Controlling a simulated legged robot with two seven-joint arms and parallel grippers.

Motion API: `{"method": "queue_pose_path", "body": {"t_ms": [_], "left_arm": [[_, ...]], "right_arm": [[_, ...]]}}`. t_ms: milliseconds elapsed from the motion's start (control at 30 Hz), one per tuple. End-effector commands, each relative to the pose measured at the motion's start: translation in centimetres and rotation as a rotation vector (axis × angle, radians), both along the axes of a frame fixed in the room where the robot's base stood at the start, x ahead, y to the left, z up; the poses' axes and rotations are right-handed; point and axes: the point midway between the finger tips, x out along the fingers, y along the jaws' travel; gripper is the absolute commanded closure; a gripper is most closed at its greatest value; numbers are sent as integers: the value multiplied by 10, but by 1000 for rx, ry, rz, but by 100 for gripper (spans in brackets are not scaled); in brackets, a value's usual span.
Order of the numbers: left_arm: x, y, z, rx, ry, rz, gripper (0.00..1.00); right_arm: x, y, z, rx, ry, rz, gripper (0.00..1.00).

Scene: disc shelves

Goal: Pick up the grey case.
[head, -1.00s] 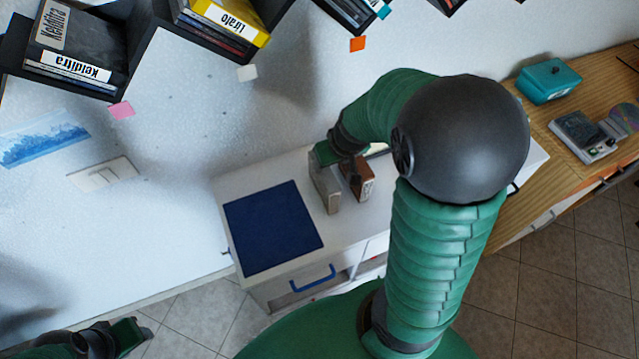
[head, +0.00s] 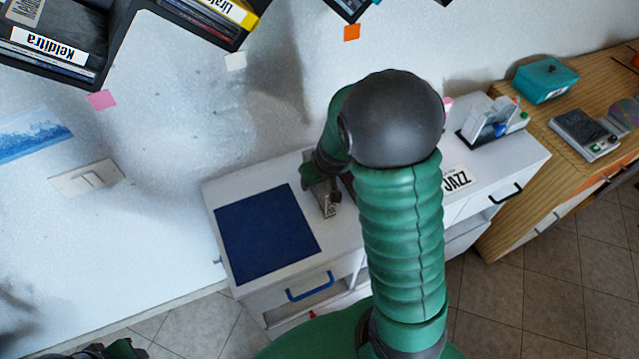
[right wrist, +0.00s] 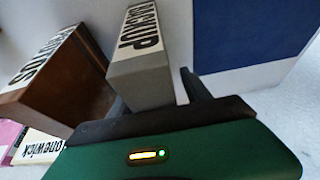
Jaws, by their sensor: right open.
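The grey case (right wrist: 141,68), with dark lettering on its narrow side, stands upright on the white cabinet top, just right of a blue mat. In the head view the grey case (head: 326,204) is partly covered by my right gripper (head: 322,184). In the right wrist view my right gripper (right wrist: 153,86) is open, with one dark finger on each side of the grey case. A gap shows between the case and the right-hand finger; the other finger is partly hidden. My left gripper (head: 122,349) is at the bottom left edge of the head view, mostly cut off.
A brown case (right wrist: 62,82) stands close beside the grey case, with a case marked "onewick" (right wrist: 38,147) beyond it. The blue mat (head: 266,233) covers the cabinet's left end. Disc shelves (head: 60,55) hang on the wall. A teal box (head: 547,80) sits on the wooden desk.

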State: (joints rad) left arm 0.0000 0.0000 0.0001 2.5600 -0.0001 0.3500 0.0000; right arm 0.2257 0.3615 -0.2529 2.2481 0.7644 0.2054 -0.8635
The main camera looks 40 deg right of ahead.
Motion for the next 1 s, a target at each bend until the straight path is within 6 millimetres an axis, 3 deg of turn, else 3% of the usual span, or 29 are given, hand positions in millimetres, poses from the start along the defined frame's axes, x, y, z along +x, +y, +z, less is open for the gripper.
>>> {"method": "queue_pose_path", "body": {"t_ms": [300,733,1000], "left_arm": [[0,0,-5,0,0,0,61],[0,0,-4,0,0,0,61],[0,0,-4,0,0,0,61]], "right_arm": [[0,0,-4,0,0,0,44],[0,0,-3,0,1,0,100],[0,0,-3,0,0,0,100]]}}
